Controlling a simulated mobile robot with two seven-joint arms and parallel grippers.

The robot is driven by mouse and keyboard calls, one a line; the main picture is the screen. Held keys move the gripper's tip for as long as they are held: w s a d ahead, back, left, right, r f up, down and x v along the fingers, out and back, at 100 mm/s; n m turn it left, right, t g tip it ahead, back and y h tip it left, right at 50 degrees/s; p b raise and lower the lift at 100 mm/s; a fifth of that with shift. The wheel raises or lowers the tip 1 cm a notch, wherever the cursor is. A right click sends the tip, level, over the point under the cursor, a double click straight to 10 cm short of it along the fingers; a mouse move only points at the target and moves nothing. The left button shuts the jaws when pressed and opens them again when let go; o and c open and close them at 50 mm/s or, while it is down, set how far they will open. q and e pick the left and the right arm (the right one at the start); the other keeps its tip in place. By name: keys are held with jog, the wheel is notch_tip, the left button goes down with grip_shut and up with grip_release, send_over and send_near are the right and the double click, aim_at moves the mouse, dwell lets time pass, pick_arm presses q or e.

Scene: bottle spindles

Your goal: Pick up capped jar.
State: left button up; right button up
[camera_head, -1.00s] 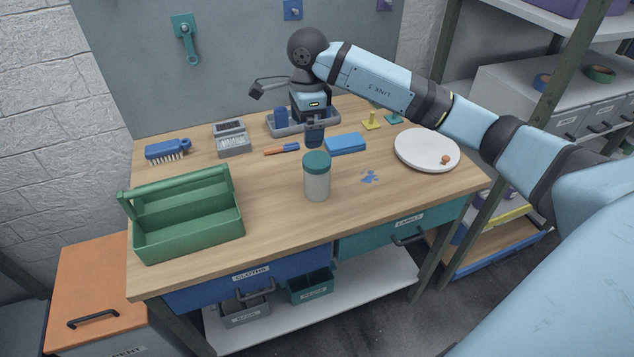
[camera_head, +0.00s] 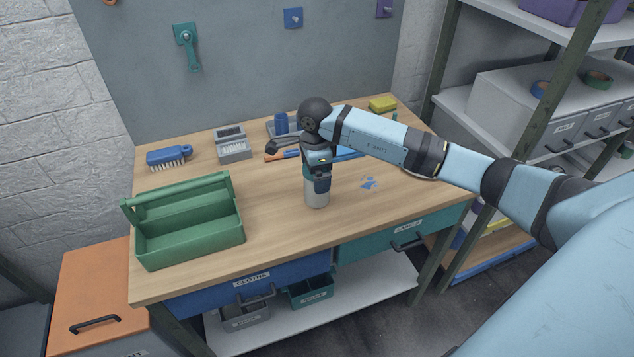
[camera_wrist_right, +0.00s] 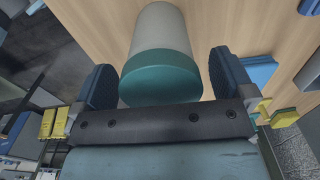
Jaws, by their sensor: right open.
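The capped jar (camera_head: 316,195) stands upright on the wooden workbench (camera_head: 270,215) near its middle. My right gripper (camera_head: 320,184) is at the jar's top, open, with a gap visible on each side of the cap. My left gripper is not in view.
A green tool caddy (camera_head: 190,235) stands left of the jar. The bench between caddy and jar is clear.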

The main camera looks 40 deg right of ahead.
jog(key=shift+f, duration=0.4)
jog(key=shift+c, duration=0.5)
jog(key=c, duration=0.7)
jog(key=shift+c, duration=0.7)
jog(key=shift+r, duration=0.1)
